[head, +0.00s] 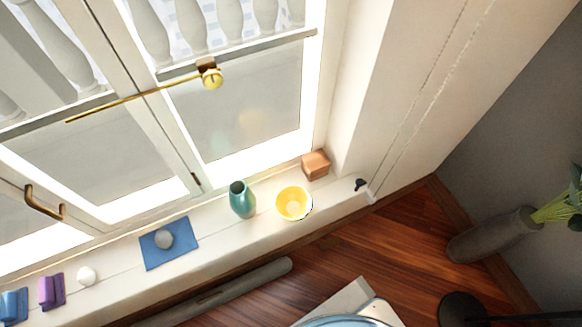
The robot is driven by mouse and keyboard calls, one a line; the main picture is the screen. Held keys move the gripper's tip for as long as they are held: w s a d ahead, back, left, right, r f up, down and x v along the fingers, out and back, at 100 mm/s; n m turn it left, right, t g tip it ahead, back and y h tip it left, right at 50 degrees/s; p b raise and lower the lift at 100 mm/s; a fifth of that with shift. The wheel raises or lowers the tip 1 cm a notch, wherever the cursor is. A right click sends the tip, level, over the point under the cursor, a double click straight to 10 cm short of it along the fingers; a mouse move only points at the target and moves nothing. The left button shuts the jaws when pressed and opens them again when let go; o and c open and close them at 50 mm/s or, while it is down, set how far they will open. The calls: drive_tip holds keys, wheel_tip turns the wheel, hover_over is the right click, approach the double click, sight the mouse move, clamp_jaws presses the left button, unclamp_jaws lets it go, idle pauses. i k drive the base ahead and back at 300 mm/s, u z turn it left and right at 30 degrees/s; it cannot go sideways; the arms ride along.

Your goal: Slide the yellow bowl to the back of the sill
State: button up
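The yellow bowl (294,204) sits upright on the white window sill (215,230), near its front edge toward the right end. My gripper is not in view.
A potted plant (495,235) stands on the floor at right.

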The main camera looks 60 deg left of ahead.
sight(293, 202)
drive_tip(key=z, duration=0.55)
drive_tip(key=i, duration=0.1)
drive_tip(key=u, duration=3.05)
drive_tip(key=k, duration=0.9)
drive_tip(key=u, duration=0.15)
drive_tip(key=i, duration=0.9)
drive_tip(key=z, duration=0.1)
